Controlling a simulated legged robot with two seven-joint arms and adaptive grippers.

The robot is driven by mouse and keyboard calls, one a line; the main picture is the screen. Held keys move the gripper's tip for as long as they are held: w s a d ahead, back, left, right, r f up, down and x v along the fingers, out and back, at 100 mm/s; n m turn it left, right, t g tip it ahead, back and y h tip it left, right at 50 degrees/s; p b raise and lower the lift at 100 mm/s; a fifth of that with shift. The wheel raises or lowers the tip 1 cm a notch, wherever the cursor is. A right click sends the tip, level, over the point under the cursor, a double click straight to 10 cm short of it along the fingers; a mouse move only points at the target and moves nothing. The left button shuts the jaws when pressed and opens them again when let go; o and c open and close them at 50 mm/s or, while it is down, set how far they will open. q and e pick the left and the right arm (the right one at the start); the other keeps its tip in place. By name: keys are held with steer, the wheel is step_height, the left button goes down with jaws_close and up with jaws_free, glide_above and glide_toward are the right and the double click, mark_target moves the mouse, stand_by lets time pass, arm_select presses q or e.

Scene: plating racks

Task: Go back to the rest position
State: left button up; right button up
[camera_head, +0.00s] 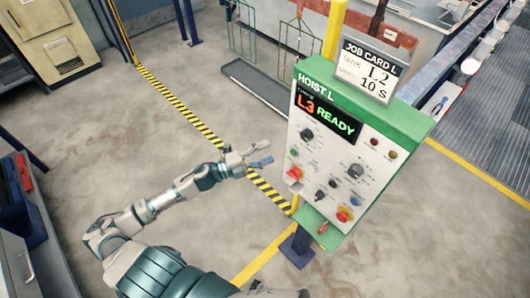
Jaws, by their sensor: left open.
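My left gripper (258,155) is open and empty at the end of my left arm, which comes in from the lower left. It is in the air over the floor, a little to the left of the hoist control panel and apart from it. The green and white panel (322,185) is headed "HOIST L". Its display (326,115) reads "L3 READY". Several knobs, buttons and small lamps are on its face. A job card (370,70) on top reads "JOB CARD L", with "1,2" and "10 s". My right gripper is not in view.
A yellow and black striped line (195,122) crosses the floor behind my gripper. A beige cabinet (45,35) is at upper left. A dark blue bin (22,205) is at left. The floor between is clear.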

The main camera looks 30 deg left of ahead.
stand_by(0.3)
